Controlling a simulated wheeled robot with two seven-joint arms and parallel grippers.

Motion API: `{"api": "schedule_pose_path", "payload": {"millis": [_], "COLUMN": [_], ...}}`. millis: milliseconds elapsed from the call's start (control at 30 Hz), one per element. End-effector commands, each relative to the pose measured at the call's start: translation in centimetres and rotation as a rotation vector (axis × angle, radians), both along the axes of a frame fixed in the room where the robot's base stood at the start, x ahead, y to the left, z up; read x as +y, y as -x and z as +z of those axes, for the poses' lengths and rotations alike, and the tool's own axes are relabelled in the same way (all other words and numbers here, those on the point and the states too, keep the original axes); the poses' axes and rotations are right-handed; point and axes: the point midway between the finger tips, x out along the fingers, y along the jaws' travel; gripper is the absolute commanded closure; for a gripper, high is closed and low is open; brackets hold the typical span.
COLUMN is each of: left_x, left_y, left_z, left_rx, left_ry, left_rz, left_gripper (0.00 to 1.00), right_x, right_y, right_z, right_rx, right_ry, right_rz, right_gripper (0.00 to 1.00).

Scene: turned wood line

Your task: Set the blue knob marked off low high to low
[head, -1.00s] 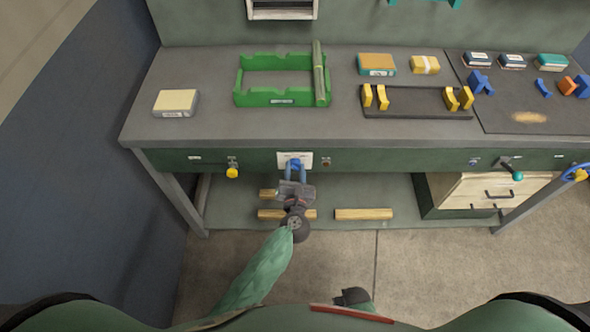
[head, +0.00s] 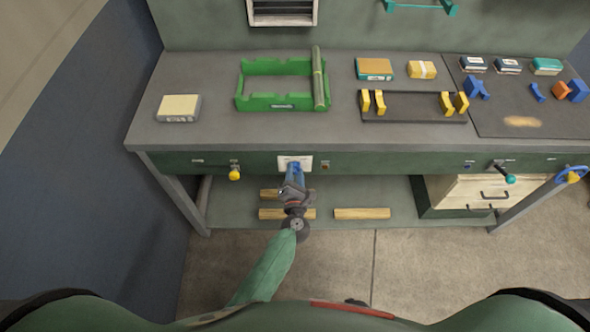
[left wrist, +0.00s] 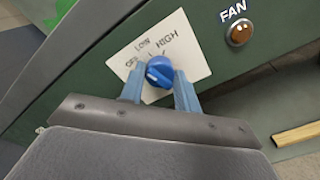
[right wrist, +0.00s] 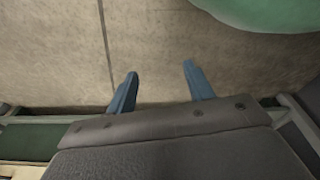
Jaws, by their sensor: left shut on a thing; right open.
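The blue knob (left wrist: 159,70) sits on a white plate (left wrist: 185,42) printed OFF, LOW and HIGH, on the bench's green front panel. My left gripper (left wrist: 160,88) is shut on the knob, one blue finger on each side. A pale mark shows on the knob's face toward the lower left; I cannot tell surely which word it points to. In the head view the plate (head: 305,162) shows behind my left gripper (head: 295,173), which hides most of the knob. My right gripper (right wrist: 158,88) is open and empty above the floor.
A brown round FAN button (left wrist: 239,33) is right of the plate. A yellow-ended lever (head: 234,174) sticks out to the left. A teal-ended lever (head: 510,179) and a blue handwheel (head: 570,174) are far right. Wood pieces (head: 362,213) lie on the lower shelf.

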Motion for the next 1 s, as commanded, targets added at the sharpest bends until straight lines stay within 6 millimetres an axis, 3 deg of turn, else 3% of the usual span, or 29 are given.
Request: {"api": "schedule_pose_path", "payload": {"millis": [400,1000], "left_x": [0.0,0.0], "left_y": [0.0,0.0], "left_z": [0.1,0.0], "left_rx": [0.000,0.000], "left_ry": [-0.255,-0.319], "left_rz": [0.000,0.000], "left_gripper": [0.91,0.91], "right_x": [-1.5,-1.8], "right_y": [2.7,3.8], "right_z": [-2.2,-2.7], "right_rx": [-0.009,0.001], "right_ry": [0.009,0.012], "right_rz": [0.007,0.007], "right_gripper": [0.48,0.48]}}
